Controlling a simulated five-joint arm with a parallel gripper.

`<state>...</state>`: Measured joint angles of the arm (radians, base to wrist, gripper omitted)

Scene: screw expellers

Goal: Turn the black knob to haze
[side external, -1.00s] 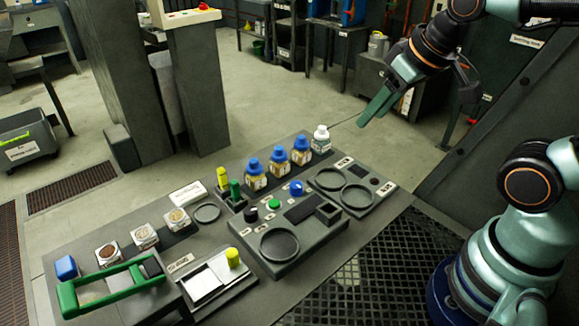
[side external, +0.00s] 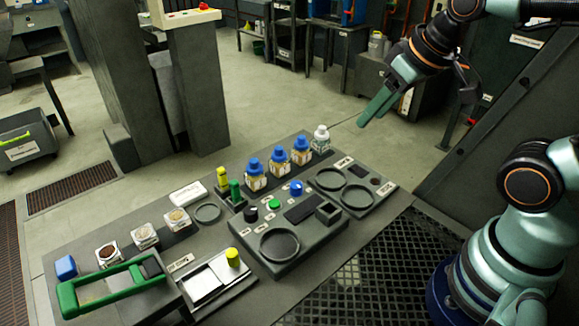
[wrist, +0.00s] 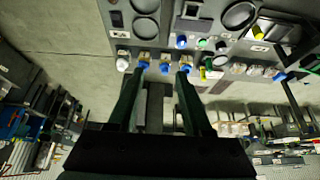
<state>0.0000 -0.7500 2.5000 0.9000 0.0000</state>
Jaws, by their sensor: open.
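The black knob (side external: 251,215) sits on the raised grey control panel (side external: 310,238), left of a green button (side external: 274,204) and a blue knob (side external: 296,188). Small labels lie near the knob, but I cannot read them. The black knob shows small and dark in the wrist view (wrist: 221,46). My gripper (side external: 376,108) is open and empty, high above the bench's far right end and well apart from the knob. In the wrist view its two fingers (wrist: 158,74) are spread, with the bottle row between and beside their tips.
Several bottles, blue-capped (side external: 278,156) and one white-capped (side external: 321,140), stand along the bench's back edge. Yellow and green upright pieces (side external: 235,189) stand left of them. A round dish (side external: 279,244) is on the panel's front.

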